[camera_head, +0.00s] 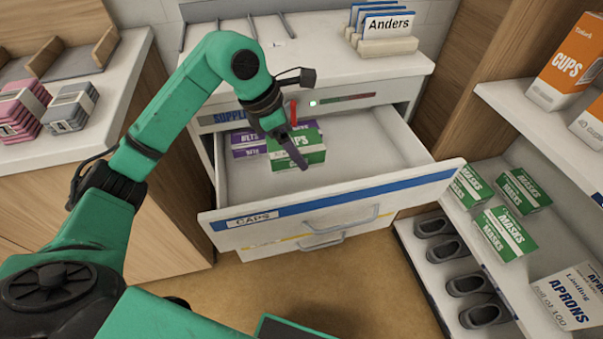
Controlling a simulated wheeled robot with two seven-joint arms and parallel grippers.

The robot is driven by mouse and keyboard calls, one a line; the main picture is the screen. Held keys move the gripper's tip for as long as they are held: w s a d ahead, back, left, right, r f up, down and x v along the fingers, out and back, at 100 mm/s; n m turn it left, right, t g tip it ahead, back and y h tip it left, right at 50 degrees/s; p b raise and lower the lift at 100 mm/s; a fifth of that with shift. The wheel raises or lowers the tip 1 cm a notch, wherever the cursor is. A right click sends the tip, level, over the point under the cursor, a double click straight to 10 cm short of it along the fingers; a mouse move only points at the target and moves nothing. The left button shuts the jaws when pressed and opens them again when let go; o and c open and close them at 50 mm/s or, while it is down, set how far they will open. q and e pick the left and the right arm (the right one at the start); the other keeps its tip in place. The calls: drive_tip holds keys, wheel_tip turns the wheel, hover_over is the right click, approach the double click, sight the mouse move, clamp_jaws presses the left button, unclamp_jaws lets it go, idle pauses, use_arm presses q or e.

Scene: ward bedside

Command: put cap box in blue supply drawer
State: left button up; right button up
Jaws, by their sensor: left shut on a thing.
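The blue supply drawer (350,190), with a blue stripe and a "CAPS" label on its front, is pulled open. The green and white cap box (313,157) is inside the drawer's outline, towards the back left. My left gripper (291,148) reaches down over the drawer and is shut on the cap box; its dark finger hides part of the box. I cannot tell whether the box touches the drawer floor. A purple box (247,146) is in the drawer just left of the cap box. My right gripper is not in view.
The drawer's right side is empty. The cabinet top (290,60) holds a file rack marked "Anders" (388,27). A counter with pink and grey packs (70,108) stands left. Shelves with mask boxes (505,233), cups, aprons and dark shoes (470,283) stand right.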

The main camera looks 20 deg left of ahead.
sight(274, 159)
use_arm(q)
wheel_tip(274, 159, down, 14)
drive_tip(key=shift+w, duration=0.1)
drive_tip(key=shift+b, duration=0.3)
drive_tip(key=o, duration=1.1)
drive_tip(key=shift+f, duration=0.1)
drive_tip(key=v, duration=1.2)
drive_tip(key=shift+d, duration=0.1)
